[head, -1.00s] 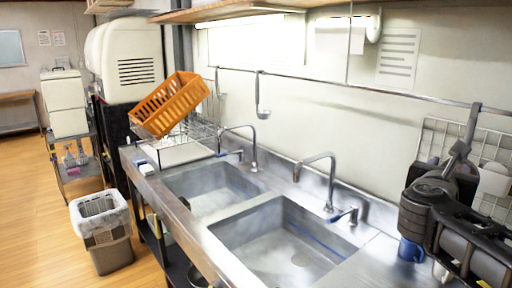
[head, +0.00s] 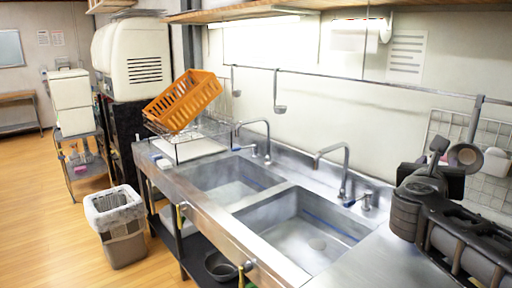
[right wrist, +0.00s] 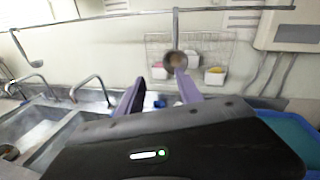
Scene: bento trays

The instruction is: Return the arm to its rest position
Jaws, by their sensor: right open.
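My right arm comes in at the right edge of the head view, over the counter beside the sinks. The end of its dark right gripper (head: 438,148) points up in front of the wall. In the right wrist view the two purple fingers of the right gripper (right wrist: 160,92) stand well apart. No held object shows between them. A small blue thing (right wrist: 160,102) shows behind the gap, too small to name. My left gripper is not in view.
Two steel sinks (head: 282,214) with taps fill the counter. A tilted orange crate (head: 184,101) stands on a wire rack at the far end. A rail with a hanging ladle (head: 279,92) and a wire grid (head: 495,146) are on the wall. A bin (head: 121,243) stands on the floor.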

